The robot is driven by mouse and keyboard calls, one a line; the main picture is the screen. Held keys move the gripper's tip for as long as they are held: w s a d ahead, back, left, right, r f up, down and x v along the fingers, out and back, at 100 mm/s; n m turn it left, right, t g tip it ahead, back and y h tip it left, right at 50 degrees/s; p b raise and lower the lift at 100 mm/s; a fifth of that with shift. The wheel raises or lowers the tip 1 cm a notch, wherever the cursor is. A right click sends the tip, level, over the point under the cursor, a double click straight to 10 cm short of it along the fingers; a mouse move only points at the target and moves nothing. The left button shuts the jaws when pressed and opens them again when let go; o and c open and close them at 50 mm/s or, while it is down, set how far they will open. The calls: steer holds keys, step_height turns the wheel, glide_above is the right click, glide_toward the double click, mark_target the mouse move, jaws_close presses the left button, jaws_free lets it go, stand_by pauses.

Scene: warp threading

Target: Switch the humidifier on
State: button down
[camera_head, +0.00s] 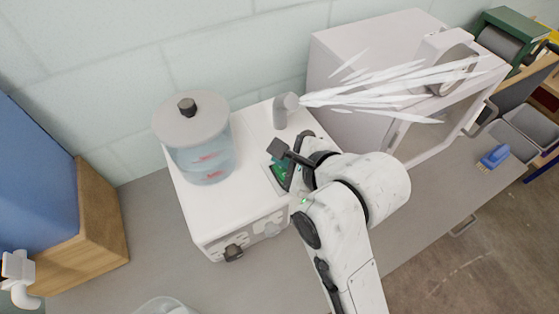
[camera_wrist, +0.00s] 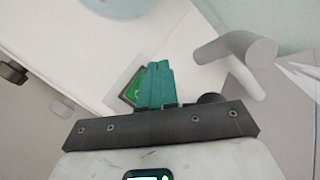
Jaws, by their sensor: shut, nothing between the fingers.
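The humidifier (camera_head: 210,220) is a white box with a clear water tank (camera_head: 203,165) under a grey lid and a grey spout (camera_head: 284,110). White streaks of mist (camera_head: 400,85) spread from the spout to the right. A green-lit panel (camera_head: 279,172) is set in its top, partly behind my arm. In the wrist view my gripper (camera_wrist: 157,82) has its teal fingers together and empty, over the right side of the green panel (camera_wrist: 131,93). The spout (camera_wrist: 235,55) stands to the right of the fingers. I cannot tell whether the fingertips touch the panel.
A pale cabinet (camera_head: 370,50) stands right of the humidifier, close to my arm. A blue-and-wood block (camera_head: 95,215) stands at the left. A blue brush-like item (camera_head: 494,157) lies on the grey bench at the right. The bench left of the humidifier is mostly clear.

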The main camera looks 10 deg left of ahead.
steer(key=r+p, duration=0.1)
steer(key=p, duration=0.1)
steer(key=r+p, duration=0.4)
steer(key=shift+s+d+p, duration=0.2)
steer(key=shift+s+p, duration=0.1)
steer(key=shift+p, duration=0.05)
stand_by(0.5)
steer(key=shift+d+f, duration=0.15)
steer(key=shift+f, duration=0.1)
steer(key=s+d+f+n+g+h+b, duration=0.1)
steer(key=s+d+f+n+h+b, duration=0.1)
steer(key=s+d+f+n, duration=0.45)
steer(key=s+d+f+n+g+h+b, duration=0.1)
steer(key=s+d+f+n+h, duration=0.15)
steer(key=d+f, duration=0.65)
steer(key=s+d+f+n+g+h+b, duration=0.1)
steer(key=s+d+f+n+g, duration=0.1)
steer(key=s+d+f+n, duration=0.2)
steer(key=s+d+f+n+g+h+b, duration=0.1)
steer(key=s+d+f+n, duration=0.3)
steer(key=s+d, duration=0.6)
steer(key=shift+s+f+g+h+b, duration=0.2)
steer(key=shift+s+g+h+b, duration=0.15)
steer(key=shift+s+g+h, duration=0.5)
